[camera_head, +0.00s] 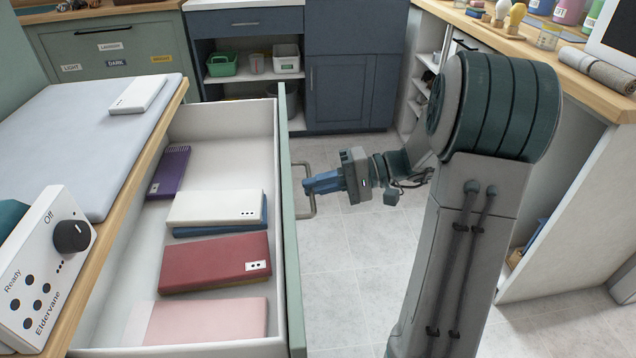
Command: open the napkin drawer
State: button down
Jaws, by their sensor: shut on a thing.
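The napkin drawer (210,146) stands pulled out from under the counter at the left, with its inside in full view. Folded napkins lie in it: a purple one (169,172), a white one (216,207) on top of a blue one, a red one (215,262) and a pink one (210,321). The drawer's green front (291,230) faces right and carries a metal bar handle (312,190). My gripper (308,186) reaches in from the right, with its blue fingers shut on the handle.
A counter (80,135) with a pale mat and a white control box (45,270) with a black knob is at the left. Blue cabinets (345,92) stand at the back. A wooden-topped counter (590,75) is at the right. Tiled floor (340,275) is clear between.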

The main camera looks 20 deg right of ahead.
jog(key=shift+s, duration=0.1)
jog(key=c, duration=1.5)
grip_release()
jog(key=shift+d, duration=0.1)
jog(key=p+v, duration=0.2)
jog(key=v, duration=1.1)
jog(key=shift+d, duration=0.4)
